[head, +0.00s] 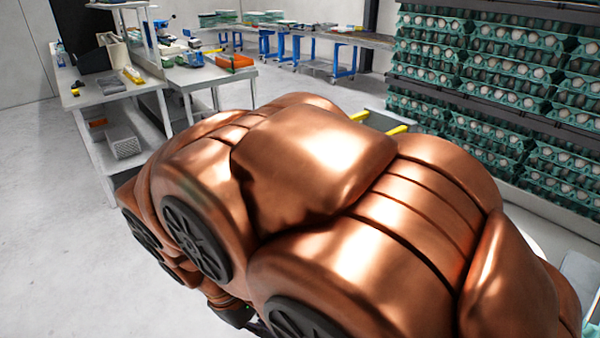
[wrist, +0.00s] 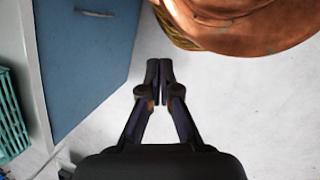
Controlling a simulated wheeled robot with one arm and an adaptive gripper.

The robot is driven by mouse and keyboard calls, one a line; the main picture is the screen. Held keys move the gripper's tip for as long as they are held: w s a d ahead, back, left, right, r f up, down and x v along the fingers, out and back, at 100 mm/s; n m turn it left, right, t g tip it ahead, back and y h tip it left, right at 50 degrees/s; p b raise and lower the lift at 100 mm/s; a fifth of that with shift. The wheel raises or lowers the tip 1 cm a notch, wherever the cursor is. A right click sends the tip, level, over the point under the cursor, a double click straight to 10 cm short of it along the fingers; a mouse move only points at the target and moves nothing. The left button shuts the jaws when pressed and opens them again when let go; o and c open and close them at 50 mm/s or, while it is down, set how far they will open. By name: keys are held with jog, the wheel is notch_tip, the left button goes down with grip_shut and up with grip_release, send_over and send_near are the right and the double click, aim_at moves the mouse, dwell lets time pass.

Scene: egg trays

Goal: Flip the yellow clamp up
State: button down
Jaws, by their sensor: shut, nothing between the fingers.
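Two yellow bars, one a short strip (head: 360,116) and one further right (head: 397,130), show just behind my copper arm in the head view. My arm hides most of what they belong to, and I cannot tell whether either is the yellow clamp. No yellow clamp is clear in the wrist view. My gripper (wrist: 160,78) is shut and empty in the wrist view, with its fingertips together above pale floor. In the head view my gripper is not clearly visible.
A blue panel with a handle (wrist: 85,60) stands left of my gripper, with a green crate (wrist: 10,115) at the far left. Egg-tray racks (head: 480,70) fill the right of the head view. A workbench (head: 110,85) stands at left; floor in front is clear.

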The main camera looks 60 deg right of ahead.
jog(key=w+d+f+n+g+h+b, duration=0.15)
jog(key=d+g+h+b, duration=0.35)
jog(key=d, duration=0.7)
jog(key=w+d+n+g+h+b, duration=0.25)
jog(key=d+h+b, duration=0.35)
jog(key=d, duration=0.6)
jog(key=w+d+f+n+t+h+b, duration=0.2)
jog(key=w+d+n+h+b, duration=0.1)
jog(key=w, duration=0.5)
jog(key=w+d+f+n+t+h+b, duration=0.2)
jog(key=w+d+n+h+b, duration=0.2)
jog(key=w, duration=0.5)
jog(key=n+h+b, duration=0.2)
jog(key=n+h, duration=0.1)
jog(key=shift+w+d+n+h+b, duration=0.15)
jog(key=shift+d+n+h+b, duration=0.15)
jog(key=shift+n, duration=0.1)
jog(key=a+r+b+x, duration=0.1)
jog(key=r+x, duration=0.1)
jog(key=x, duration=1.1)
jog(key=shift+w+a+b, duration=0.2)
jog(key=shift+a+b, duration=0.1)
